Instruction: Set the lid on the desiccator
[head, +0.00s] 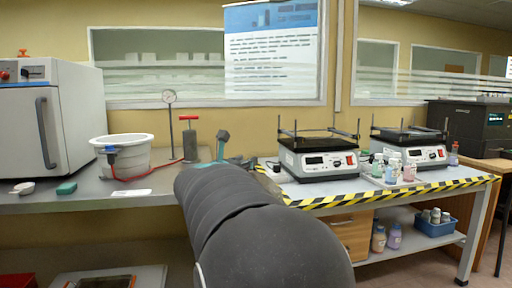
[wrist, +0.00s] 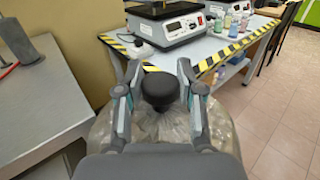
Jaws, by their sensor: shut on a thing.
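My gripper (wrist: 159,72) is shut on the black knob (wrist: 160,92) of a clear, see-through lid (wrist: 220,128) in the wrist view, one finger on each side of the knob. The lid spreads below and beside the fingers, and my gripper's body hides its near part. The desiccator is a white round vessel (head: 124,158) with a pale rim and a blue valve (head: 110,150), on the grey bench at left in the head view. Its top shows no lid on it. My own arm hides the gripper and lid in the head view.
A white oven (head: 45,115) is at far left. Two hotplate-like instruments (head: 318,158) and small bottles (head: 392,170) occupy the striped-edge bench at right.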

